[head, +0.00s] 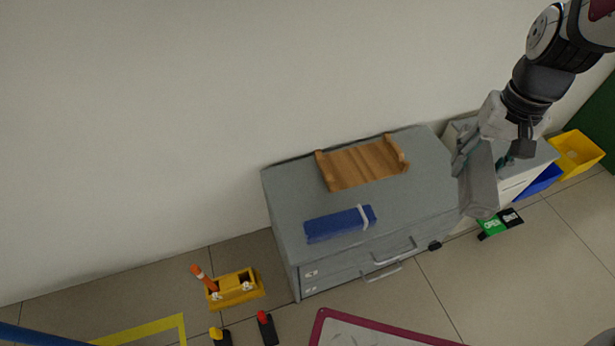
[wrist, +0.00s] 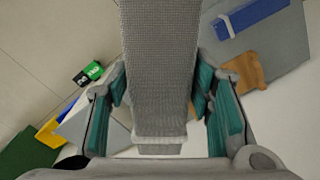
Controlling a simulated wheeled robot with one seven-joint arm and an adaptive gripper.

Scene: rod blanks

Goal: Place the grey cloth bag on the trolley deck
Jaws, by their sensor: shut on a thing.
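The grey cloth bag (head: 481,192) hangs from my gripper (head: 486,158) in the head view, in front of the right end of the grey drawer cabinet. In the wrist view the bag (wrist: 158,60) is a long woven grey shape with a paler band near its lower end. It runs between the teal finger pads of my gripper (wrist: 165,108), which is shut on it. I cannot make out the trolley deck for certain. A blue bar (head: 35,336) shows at the bottom left edge of the head view, beside yellow floor tape; what it belongs to is cut off.
The grey cabinet (head: 420,150) carries a wooden cradle (head: 360,163) and a blue bag with a white band (head: 338,224). Yellow (head: 577,153) and blue (head: 540,181) bins stand at right. A yellow holder (head: 236,288) sits on the floor at left. A maroon-edged surface (head: 365,335) shows below.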

